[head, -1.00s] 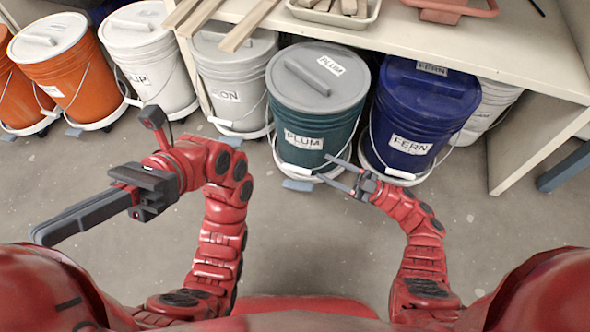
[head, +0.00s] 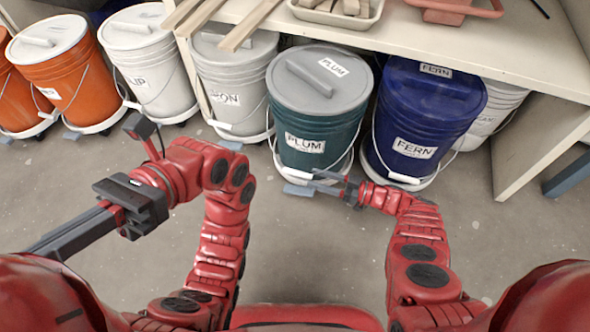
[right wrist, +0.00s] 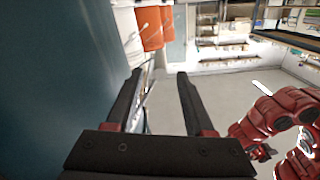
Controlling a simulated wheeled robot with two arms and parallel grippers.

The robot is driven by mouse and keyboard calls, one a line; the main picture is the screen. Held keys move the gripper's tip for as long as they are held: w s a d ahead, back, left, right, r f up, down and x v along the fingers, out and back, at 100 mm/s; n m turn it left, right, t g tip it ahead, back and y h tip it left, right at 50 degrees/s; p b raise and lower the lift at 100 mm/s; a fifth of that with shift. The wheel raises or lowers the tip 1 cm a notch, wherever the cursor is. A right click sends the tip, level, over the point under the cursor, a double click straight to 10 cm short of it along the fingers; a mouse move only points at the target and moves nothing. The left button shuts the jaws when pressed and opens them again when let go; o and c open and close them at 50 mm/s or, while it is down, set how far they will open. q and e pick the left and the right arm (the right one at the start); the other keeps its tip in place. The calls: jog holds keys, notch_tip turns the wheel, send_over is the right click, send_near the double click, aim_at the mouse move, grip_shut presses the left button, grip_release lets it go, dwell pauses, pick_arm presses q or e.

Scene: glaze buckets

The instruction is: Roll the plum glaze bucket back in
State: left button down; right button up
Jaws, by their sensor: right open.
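The plum bucket (head: 318,125) is teal with a grey lid and a PLUM label. It stands upright on a low white base, sticking out past the table edge; its wire handle hangs at the front. My right gripper (head: 313,178) is open and empty, low at the bucket's front, fingers pointing left. In the right wrist view the open fingers (right wrist: 160,78) lie beside a large dark teal wall, the plum bucket (right wrist: 55,90); I cannot tell if they touch. My left gripper (head: 75,232) is at the left, far from the buckets, its tips hidden by my shoulder.
The blue fern bucket (head: 425,115) stands close on the right, and a white bucket (head: 232,80) on the left. More white and orange buckets (head: 60,70) line the left. The table (head: 440,40) is above, with a panel leg (head: 530,150) at right. The front floor is clear.

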aim_at(295, 171)
jog(key=x, duration=0.6)
jog(key=shift+w+a, duration=0.1)
jog(key=shift+a, duration=0.1)
jog(key=shift+w+a, duration=0.15)
jog(key=shift+a, duration=0.4)
pick_arm(q)
jog(key=shift+s+a+f+m+t, duration=0.25)
jog(key=shift+s+a+m+t, duration=0.05)
jog(key=shift+s+a+t, duration=0.2)
pick_arm(e)
grip_shut()
